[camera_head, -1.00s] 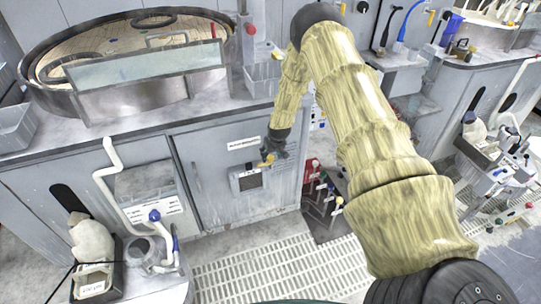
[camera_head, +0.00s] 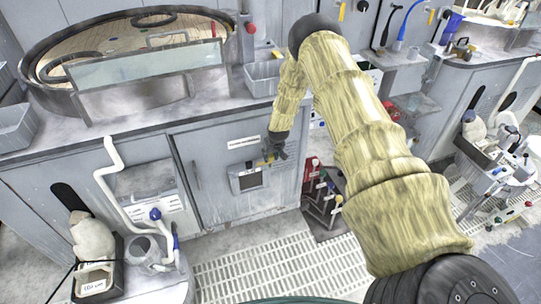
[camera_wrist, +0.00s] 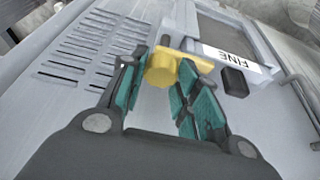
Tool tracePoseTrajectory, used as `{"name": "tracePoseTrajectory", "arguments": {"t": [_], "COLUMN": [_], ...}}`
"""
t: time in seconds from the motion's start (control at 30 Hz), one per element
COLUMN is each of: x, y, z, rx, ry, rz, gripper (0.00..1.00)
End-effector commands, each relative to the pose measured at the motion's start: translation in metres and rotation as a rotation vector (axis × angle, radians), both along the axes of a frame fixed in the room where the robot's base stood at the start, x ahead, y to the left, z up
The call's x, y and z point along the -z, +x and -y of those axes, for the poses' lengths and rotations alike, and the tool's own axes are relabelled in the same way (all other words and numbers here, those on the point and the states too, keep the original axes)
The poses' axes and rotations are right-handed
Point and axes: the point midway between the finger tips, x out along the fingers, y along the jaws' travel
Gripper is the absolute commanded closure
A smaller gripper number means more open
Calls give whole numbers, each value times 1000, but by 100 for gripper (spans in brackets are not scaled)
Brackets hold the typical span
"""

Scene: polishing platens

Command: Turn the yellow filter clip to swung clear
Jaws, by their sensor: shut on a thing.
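The yellow filter clip (camera_wrist: 163,68) is on the grey cabinet front, beside a framed filter panel labelled "FINE" (camera_wrist: 232,58) in the wrist view. My gripper (camera_wrist: 156,84) has its teal-padded fingers on either side of the clip and is shut on it. In the head view my gripper (camera_head: 272,155) is at the cabinet door, just above the small framed filter panel (camera_head: 249,180). Only a small bit of yellow shows there; the fingers hide most of the clip.
A rack with coloured knobs (camera_head: 323,200) stands on the floor right of the cabinet door. A slotted vent (camera_wrist: 95,50) is beside the clip in the wrist view. A floor grating (camera_head: 290,265) lies in front. A round platen basin (camera_head: 125,60) is on the counter above.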

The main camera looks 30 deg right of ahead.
Motion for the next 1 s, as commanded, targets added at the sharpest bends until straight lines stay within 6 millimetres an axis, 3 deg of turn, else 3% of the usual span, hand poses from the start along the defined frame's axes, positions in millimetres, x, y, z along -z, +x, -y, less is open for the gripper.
{"name": "tracePoseTrajectory", "arguments": {"t": [0.47, 1.0], "x": [4, 7], "y": [0, 0], "z": [3, 6], "rx": [-120, -605], "ry": [2, 1], "rz": [3, 5], "gripper": [92, 92]}}
